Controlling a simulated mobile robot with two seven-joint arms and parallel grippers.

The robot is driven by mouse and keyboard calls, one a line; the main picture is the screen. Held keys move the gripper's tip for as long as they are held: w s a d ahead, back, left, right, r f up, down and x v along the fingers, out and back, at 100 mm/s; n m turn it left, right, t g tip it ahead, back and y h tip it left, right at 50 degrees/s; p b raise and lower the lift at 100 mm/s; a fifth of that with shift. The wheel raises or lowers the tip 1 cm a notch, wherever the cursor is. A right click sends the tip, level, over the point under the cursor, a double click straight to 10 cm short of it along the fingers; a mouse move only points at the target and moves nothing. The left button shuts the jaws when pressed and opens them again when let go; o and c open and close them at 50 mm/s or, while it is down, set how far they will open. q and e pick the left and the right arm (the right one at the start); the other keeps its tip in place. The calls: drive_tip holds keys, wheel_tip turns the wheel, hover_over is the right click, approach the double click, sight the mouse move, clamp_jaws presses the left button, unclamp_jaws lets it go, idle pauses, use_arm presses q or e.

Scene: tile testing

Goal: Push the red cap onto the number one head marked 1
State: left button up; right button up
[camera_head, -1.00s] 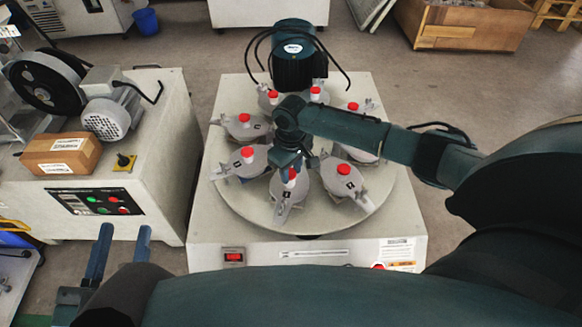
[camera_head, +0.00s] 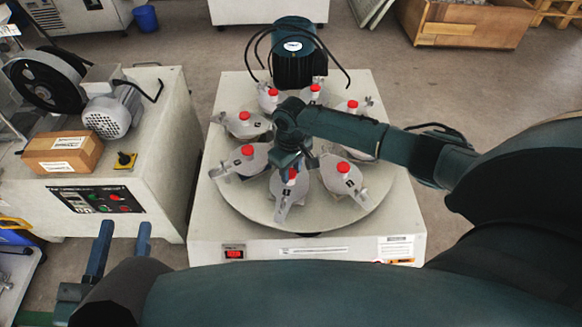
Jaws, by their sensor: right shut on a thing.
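A round grey turntable (camera_head: 250,212) on a white machine carries several grey heads, each with a red cap on top. My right gripper (camera_head: 291,167) comes down over the front head (camera_head: 283,197) and is shut on its red cap (camera_head: 292,175), which shows just below the fingers. The fingers partly hide this cap. The number on this head is too small and covered to read. The head to its right, with a red cap (camera_head: 343,167), bears a small dark label. My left gripper (camera_head: 122,240) is open and empty at the lower left, away from the turntable.
A dark motor (camera_head: 294,60) with looped cables stands behind the turntable. A second machine (camera_head: 165,150) with a flywheel, motor, cardboard box (camera_head: 62,153) and button panel stands at the left. A red switch (camera_head: 234,253) is on the turntable machine's front.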

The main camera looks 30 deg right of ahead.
drive_tip(key=o, duration=1.5)
